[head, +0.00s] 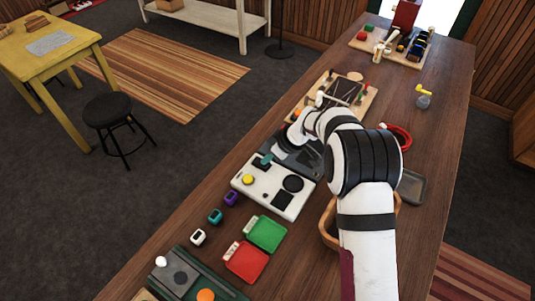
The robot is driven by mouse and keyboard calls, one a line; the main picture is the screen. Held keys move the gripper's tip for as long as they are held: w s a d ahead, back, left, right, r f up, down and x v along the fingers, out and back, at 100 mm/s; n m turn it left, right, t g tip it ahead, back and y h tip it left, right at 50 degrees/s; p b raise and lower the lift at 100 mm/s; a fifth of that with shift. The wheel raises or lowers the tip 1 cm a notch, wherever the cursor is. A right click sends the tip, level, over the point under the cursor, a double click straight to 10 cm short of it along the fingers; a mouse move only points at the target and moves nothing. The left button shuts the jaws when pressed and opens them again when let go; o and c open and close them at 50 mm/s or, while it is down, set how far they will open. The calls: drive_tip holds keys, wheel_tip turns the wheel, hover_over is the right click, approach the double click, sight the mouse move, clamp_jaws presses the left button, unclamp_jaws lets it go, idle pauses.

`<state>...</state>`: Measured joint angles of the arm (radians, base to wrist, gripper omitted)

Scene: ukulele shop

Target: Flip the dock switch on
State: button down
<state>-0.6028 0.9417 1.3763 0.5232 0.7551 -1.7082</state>
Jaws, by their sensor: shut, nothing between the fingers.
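A white panel (272,200) lies on the wooden counter, left of my arm. It carries a yellow round button (248,180), a dark square and a dark disc (293,184). A small teal piece (262,160) shows at its far edge; I cannot tell whether it is the dock switch. My gripper (278,150) is shut and empty, low over the far edge of the panel, close to the teal piece. The fingertips are small and dark here, and I cannot tell whether they touch anything. A dark grey plate (305,158) lies just beyond the panel, partly hidden by my wrist.
Green (267,234) and red (246,262) trays lie nearer on the counter (190,238), beside small purple, teal and white items. A wooden-rimmed container (328,226) and a grey tray (411,187) flank my arm. A board with tools (335,95) lies beyond.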

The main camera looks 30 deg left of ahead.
drive_tip(key=shift+d+f, duration=0.2)
drive_tip(key=shift+f, duration=0.2)
drive_tip(key=shift+a+r, duration=0.1)
drive_tip(key=shift+a, duration=0.05)
drive_tip(key=shift+a+r, duration=0.3)
drive_tip(key=shift+a, duration=0.25)
wheel_tip(320, 180, up, 4)
drive_tip(key=shift+r, duration=0.25)
drive_tip(key=d+r, duration=0.6)
drive_tip(key=d, duration=0.1)
drive_tip(key=shift+r, duration=0.3)
